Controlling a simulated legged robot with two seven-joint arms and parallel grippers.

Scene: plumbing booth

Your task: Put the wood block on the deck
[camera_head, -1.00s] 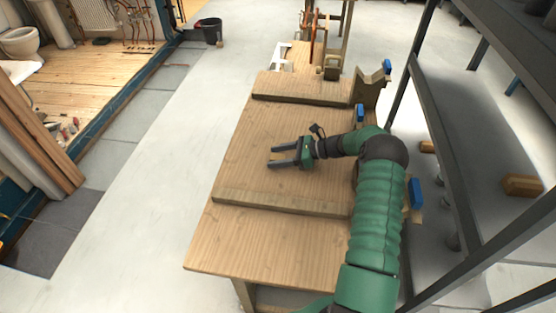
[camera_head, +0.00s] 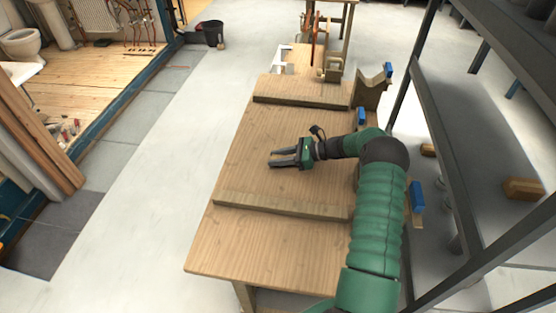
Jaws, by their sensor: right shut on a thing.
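My right gripper (camera_head: 272,158) is low over the middle of the wooden bench top (camera_head: 262,118), fingers pointing left. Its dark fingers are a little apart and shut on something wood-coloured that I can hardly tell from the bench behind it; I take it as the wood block. Whether it touches the bench I cannot tell. Which surface is the deck is not clear; the planked wooden floor (camera_head: 95,85) at the upper left is the one deck-like area in view. My left gripper is not in view.
Two raised wooden strips, near (camera_head: 280,205) and far (camera_head: 300,101), cross the bench. Blue-handled clamps (camera_head: 361,116) sit along its right side. A dark metal shelf rack (camera_head: 450,150) stands close on the right, with a wooden block (camera_head: 522,188). Grey floor is clear at left.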

